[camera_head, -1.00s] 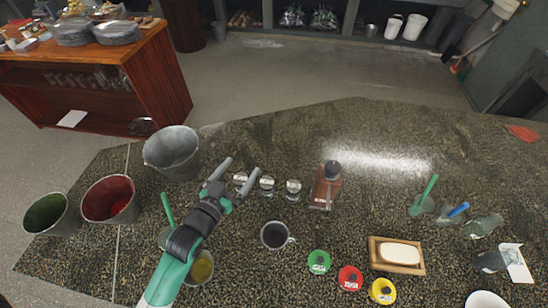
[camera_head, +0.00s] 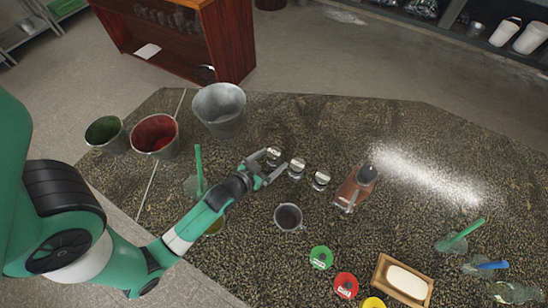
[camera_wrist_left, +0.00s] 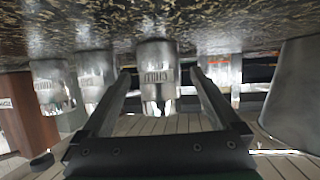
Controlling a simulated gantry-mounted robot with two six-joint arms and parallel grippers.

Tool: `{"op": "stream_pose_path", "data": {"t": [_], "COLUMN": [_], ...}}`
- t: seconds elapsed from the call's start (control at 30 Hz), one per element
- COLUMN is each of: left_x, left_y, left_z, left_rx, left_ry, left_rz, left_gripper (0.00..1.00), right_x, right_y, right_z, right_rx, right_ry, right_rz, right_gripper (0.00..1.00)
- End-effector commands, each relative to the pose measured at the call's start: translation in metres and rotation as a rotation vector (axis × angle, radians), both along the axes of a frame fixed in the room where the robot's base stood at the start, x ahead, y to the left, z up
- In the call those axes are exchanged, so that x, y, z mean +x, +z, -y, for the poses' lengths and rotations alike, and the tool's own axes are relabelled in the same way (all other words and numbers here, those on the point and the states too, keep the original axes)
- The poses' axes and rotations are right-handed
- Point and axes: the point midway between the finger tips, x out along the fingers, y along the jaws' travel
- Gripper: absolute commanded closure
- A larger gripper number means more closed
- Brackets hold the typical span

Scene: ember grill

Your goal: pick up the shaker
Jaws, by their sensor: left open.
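Three small metal-topped shakers stand in a row on the speckled counter: the left one (camera_head: 273,154), the middle one (camera_head: 297,167) and the right one (camera_head: 321,180). My left gripper (camera_head: 277,160) is open at the left shaker, one finger on either side of it. In the left wrist view, which is upside down, this labelled shaker (camera_wrist_left: 157,78) stands between the two open fingers (camera_wrist_left: 160,95), with a gap to each. The other two shakers (camera_wrist_left: 95,75) (camera_wrist_left: 52,85) are to the left there. My right gripper is not in view.
A dark mug (camera_head: 288,217) stands in front of the shakers. A wooden holder (camera_head: 352,190) is to their right. A grey metal bucket (camera_head: 220,108) stands behind left, also in the wrist view (camera_wrist_left: 298,95). A glass with a green stick (camera_head: 199,170) is left of my forearm.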

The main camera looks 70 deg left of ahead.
Motion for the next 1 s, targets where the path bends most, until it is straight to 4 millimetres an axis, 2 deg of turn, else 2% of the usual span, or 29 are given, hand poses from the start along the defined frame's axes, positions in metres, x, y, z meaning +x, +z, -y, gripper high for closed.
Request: {"op": "stream_pose_path", "data": {"t": [0.07, 0.4, 0.5, 0.83, 1.0], "left_x": [0.0, 0.0, 0.0, 0.0, 0.0], "left_y": [0.0, 0.0, 0.001, 0.007, 0.034], "left_z": [0.0, 0.0, 0.0, 0.0, 0.0], "left_rx": [0.0, 0.0, 0.001, 0.002, 0.002], "left_ry": [0.0, 0.0, 0.0, 0.0, -0.001], "left_rz": [0.0, 0.0, 0.001, 0.003, 0.005], "left_gripper": [0.03, 0.64, 0.79, 0.79, 0.79], "right_x": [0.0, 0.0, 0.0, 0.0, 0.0], "right_y": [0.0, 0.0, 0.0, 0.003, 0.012], "right_z": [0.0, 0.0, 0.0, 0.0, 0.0], "right_rx": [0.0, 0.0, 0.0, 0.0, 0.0], "right_ry": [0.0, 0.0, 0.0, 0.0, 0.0], "right_rz": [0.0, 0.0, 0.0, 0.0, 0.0], "right_gripper": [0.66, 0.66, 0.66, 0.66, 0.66]}}
